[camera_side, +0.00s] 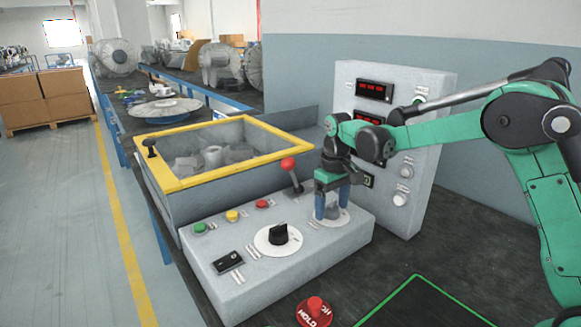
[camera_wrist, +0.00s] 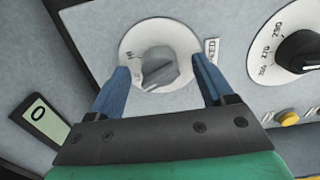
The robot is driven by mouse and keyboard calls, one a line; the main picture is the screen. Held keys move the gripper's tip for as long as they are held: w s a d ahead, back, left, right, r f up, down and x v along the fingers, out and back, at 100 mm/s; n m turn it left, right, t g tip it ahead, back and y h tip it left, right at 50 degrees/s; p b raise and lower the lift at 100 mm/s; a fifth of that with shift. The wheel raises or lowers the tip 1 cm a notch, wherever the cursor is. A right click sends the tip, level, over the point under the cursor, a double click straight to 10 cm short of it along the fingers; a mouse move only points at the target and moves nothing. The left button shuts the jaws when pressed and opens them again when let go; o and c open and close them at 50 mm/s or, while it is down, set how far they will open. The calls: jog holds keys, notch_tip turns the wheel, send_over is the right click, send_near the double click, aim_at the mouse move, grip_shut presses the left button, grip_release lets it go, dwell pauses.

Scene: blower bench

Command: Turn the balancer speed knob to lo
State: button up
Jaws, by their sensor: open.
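The grey knob (camera_wrist: 158,66) sits on a round white dial (camera_wrist: 187,42) with small markings on its left side; I cannot read them all or tell for sure which mark the knob points to. In the side view the grey knob (camera_side: 332,212) is at the right part of the sloped control box (camera_side: 330,246), partly hidden by my fingers. My gripper (camera_wrist: 160,68) is open, with one blue finger on each side of the knob. In the side view my gripper (camera_side: 332,206) points down over the dial. Contact with the knob cannot be told.
A black knob (camera_side: 278,235) on a numbered dial is close by. A red-topped lever (camera_side: 290,166) stands near my gripper. Green (camera_side: 200,228), yellow (camera_side: 232,216) and red (camera_side: 262,204) buttons line the box. An upright panel (camera_side: 428,125) rises behind. A red mushroom button (camera_side: 314,309) is in front.

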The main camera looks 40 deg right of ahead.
aim_at(332, 203)
jog(key=shift+r, duration=2.75)
jog(key=shift+s, duration=0.1)
